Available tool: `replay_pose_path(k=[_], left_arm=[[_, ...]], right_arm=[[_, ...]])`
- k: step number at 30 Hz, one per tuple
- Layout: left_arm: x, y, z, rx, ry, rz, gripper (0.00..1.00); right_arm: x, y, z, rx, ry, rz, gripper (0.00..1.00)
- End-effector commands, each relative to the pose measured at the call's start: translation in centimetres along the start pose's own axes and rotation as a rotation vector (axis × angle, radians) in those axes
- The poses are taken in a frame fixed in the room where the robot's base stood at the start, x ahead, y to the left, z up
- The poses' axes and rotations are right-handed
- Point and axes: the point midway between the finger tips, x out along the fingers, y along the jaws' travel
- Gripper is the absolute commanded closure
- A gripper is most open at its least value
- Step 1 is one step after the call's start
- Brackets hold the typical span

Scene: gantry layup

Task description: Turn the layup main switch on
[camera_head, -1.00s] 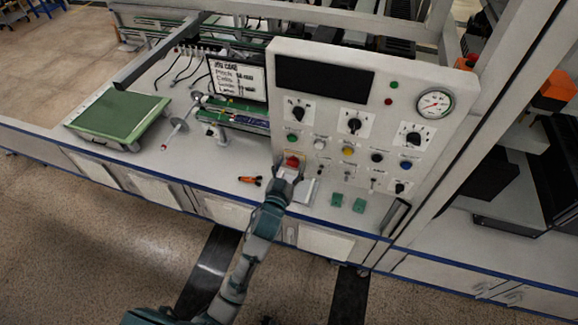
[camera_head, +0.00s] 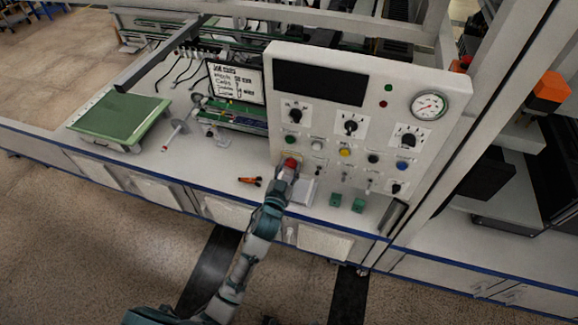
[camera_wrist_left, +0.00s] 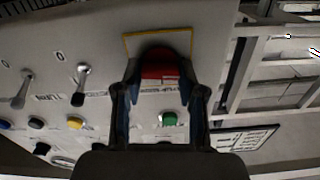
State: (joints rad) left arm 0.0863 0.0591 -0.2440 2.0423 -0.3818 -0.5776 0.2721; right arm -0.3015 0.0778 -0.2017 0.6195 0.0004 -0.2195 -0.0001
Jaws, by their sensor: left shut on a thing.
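The control panel (camera_head: 330,125) stands upright on the workbench. The red switch knob (camera_head: 291,163) sits at its lower left. In the left wrist view the red knob (camera_wrist_left: 165,66) stands in front of a yellow-edged plate (camera_wrist_left: 158,43), between my two dark fingers. My left gripper (camera_head: 288,171) is shut on this knob, which it partly covers in the head view. The knob's exact turn angle is hard to read. My right gripper is not in view.
The panel also bears a green button (camera_wrist_left: 169,119), toggle levers (camera_wrist_left: 81,84), black selector knobs (camera_head: 351,126) and a gauge (camera_head: 428,105). An orange-handled tool (camera_head: 250,181) and green blocks (camera_head: 335,200) lie on the bench. A green tray (camera_head: 118,118) is at left.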

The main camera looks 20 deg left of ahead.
Motion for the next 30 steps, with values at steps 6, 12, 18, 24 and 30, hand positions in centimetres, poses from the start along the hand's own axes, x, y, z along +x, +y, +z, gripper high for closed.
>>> replay_pose_path(k=[6,12,18,24,30], left_arm=[[0.0,0.0,-0.2,0.18,-0.006,0.001,0.95],[0.0,0.2,-0.1,0.371,-0.006,0.002,0.95],[0.0,0.2,0.0,0.561,-0.005,0.003,0.95],[0.0,0.3,0.1,0.751,-0.005,0.004,0.95],[-0.1,0.4,0.2,0.941,-0.005,0.005,0.95]], right_arm=[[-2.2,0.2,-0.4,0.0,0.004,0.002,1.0],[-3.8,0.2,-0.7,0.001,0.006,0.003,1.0],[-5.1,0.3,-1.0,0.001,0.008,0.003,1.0],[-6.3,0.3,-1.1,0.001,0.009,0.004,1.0],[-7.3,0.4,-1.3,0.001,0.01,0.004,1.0]])
